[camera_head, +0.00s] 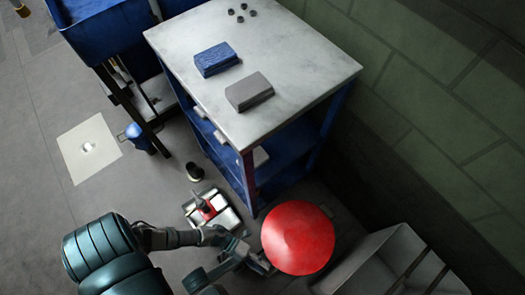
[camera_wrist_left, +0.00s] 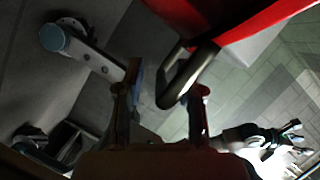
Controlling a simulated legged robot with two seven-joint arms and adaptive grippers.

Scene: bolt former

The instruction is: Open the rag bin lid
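The rag bin's red round lid (camera_head: 298,238) lies closed as a dome, right of my left gripper (camera_head: 259,262) in the head view. The wrist view shows the lid's red edge (camera_wrist_left: 255,18) along the top and a dark bent handle (camera_wrist_left: 188,76) below it. My left gripper is open, its fingers spread with the handle's looped end between and just ahead of them, nearer the right finger. I cannot tell whether a finger touches it. The bin body is mostly hidden under the lid in the head view.
A blue-framed bench (camera_head: 290,55) stands behind the lid, with a blue block (camera_head: 215,59) and a grey block (camera_head: 249,91) on top. A metal tray (camera_head: 228,217) with a red item sits left of the lid. A grey open container (camera_head: 372,262) stands at right.

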